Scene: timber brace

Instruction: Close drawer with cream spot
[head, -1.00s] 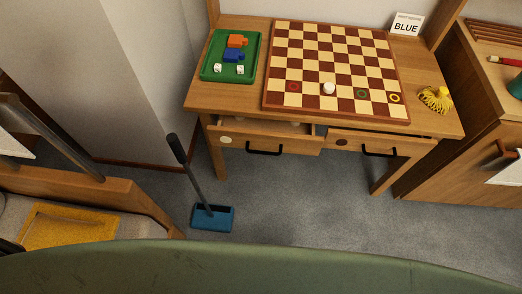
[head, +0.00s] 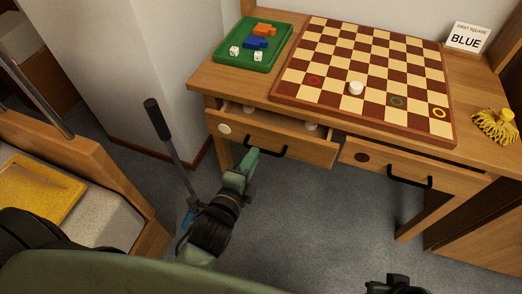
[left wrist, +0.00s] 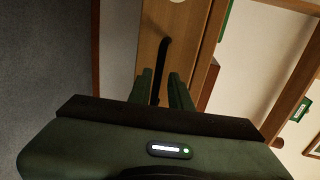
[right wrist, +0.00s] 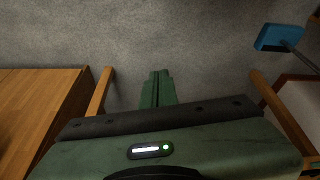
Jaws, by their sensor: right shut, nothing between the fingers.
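The drawer with the cream spot (head: 285,141) is the left one under the desk. It stands partly open, with pale items visible inside. Its cream spot (head: 224,128) is at the left of its front, and its black handle (head: 270,153) is near the middle. My left gripper (head: 252,157) is at the handle's left part. In the left wrist view, its two fingers (left wrist: 160,90) are apart, with the black handle (left wrist: 163,55) running between them. My right gripper (right wrist: 157,75) is shut and empty over the grey floor, away from the drawers.
The right drawer (head: 405,173) has a dark spot and its own black handle. The desk top holds a chessboard (head: 440,139), a green tray (head: 225,60), a BLUE sign (head: 466,38) and a yellow tasselled thing (head: 494,127).

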